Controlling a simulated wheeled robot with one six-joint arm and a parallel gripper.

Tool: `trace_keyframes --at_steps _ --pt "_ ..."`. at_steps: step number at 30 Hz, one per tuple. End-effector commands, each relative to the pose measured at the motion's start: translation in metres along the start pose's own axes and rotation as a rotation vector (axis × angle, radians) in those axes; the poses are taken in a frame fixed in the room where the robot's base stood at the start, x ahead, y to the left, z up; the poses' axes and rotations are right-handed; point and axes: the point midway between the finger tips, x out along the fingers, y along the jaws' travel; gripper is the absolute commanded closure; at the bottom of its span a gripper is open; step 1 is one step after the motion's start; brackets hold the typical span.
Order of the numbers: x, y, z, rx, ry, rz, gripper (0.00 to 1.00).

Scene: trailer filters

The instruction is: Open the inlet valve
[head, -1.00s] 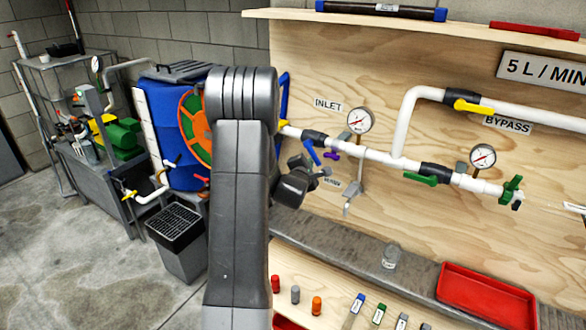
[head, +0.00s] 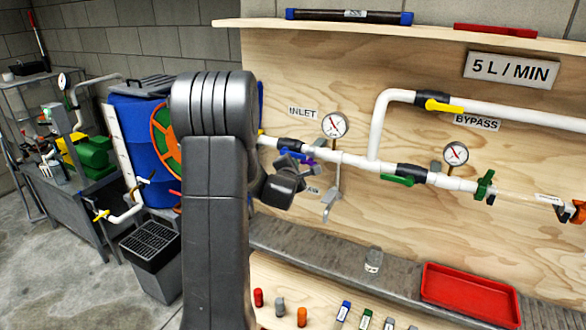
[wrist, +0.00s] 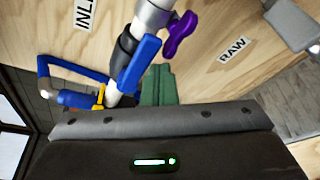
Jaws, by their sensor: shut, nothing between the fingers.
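The inlet valve has a blue lever handle (head: 291,154) on the white pipe below the INLET label (head: 303,113). In the wrist view the blue handle (wrist: 138,66) lies roughly along the pipe, beside the black valve body (wrist: 124,50). My gripper (head: 304,161) is in front of the pipe just below the valve. In the wrist view my gripper (wrist: 157,70) is shut and empty, close beside the lower end of the handle. I cannot tell whether they touch. My arm and wrist hide part of the pipe to the left.
A purple handle (wrist: 180,35) sits close by, near the RAW label (wrist: 233,50). A pressure gauge (head: 334,125) stands just right of the valve. The bypass has a yellow handle (head: 443,106), and a green handle (head: 397,180) is further right. A red tray (head: 470,295) lies below.

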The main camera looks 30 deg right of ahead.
Motion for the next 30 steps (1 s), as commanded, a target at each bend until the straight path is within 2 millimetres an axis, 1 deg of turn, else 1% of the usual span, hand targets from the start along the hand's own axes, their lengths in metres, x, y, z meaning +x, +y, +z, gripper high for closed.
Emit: trace_keyframes --at_steps 6,23,26,30 --pt "-0.001 0.003 0.004 0.001 -0.004 0.003 1.00" --pt "0.000 0.005 0.006 0.001 -0.008 0.009 1.00" --pt "0.001 0.001 0.004 0.001 -0.008 0.009 1.00" --pt "0.005 -0.014 0.000 -0.001 -0.005 0.006 1.00"
